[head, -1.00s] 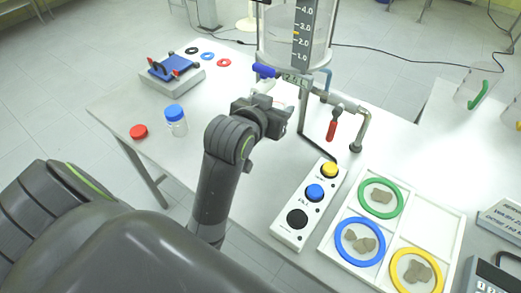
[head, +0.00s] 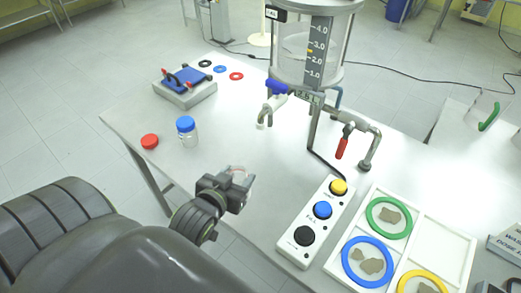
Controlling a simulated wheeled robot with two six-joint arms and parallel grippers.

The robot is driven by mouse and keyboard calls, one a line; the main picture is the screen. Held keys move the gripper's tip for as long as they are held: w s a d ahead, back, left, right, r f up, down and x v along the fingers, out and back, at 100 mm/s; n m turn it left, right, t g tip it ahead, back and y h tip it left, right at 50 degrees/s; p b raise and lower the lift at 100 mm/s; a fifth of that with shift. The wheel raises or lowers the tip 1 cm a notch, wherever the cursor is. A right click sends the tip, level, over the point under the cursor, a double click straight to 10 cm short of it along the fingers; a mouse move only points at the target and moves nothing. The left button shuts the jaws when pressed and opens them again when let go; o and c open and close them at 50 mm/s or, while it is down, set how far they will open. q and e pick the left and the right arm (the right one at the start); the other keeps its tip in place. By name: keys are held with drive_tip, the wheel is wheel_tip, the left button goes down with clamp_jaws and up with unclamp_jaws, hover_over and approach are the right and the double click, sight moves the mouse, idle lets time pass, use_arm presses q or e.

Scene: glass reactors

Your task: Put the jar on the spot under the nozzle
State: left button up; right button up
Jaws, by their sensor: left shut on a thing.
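My left gripper (head: 240,181) is low over the near side of the white table, shut on a small clear thing that looks like the open glass jar (head: 243,174). The fingers hide most of it. The nozzle (head: 263,122) with a blue handle (head: 277,88) hangs below the big glass reactor (head: 305,45), farther back and to the right of the gripper. No distinct spot mark can be made out under it. A second jar with a blue lid (head: 186,125) stands upright to the left, beside a loose red lid (head: 150,141).
A button box (head: 314,222) stands right of the gripper, with a white divided tray (head: 430,240) beyond it. A pipe with a red handle (head: 342,148) stands behind the box. A blue-topped device (head: 185,88) sits at the back left. The table between gripper and nozzle is clear.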

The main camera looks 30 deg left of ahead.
use_arm(q)
drive_tip(key=r+p+x, duration=0.1)
drive_tip(key=x, duration=0.4)
drive_tip(key=p+x, duration=0.2)
drive_tip(key=x, duration=0.3)
drive_tip(key=w+r+p+x, duration=0.1)
drive_tip(key=x, duration=0.3)
drive_tip(key=shift+w+a+r, duration=0.1)
drive_tip(key=shift+w+r, duration=0.1)
drive_tip(key=shift+w, duration=0.2)
drive_tip(key=shift+f, duration=0.35)
drive_tip(key=shift+f, duration=0.1)
drive_tip(key=o, duration=1)
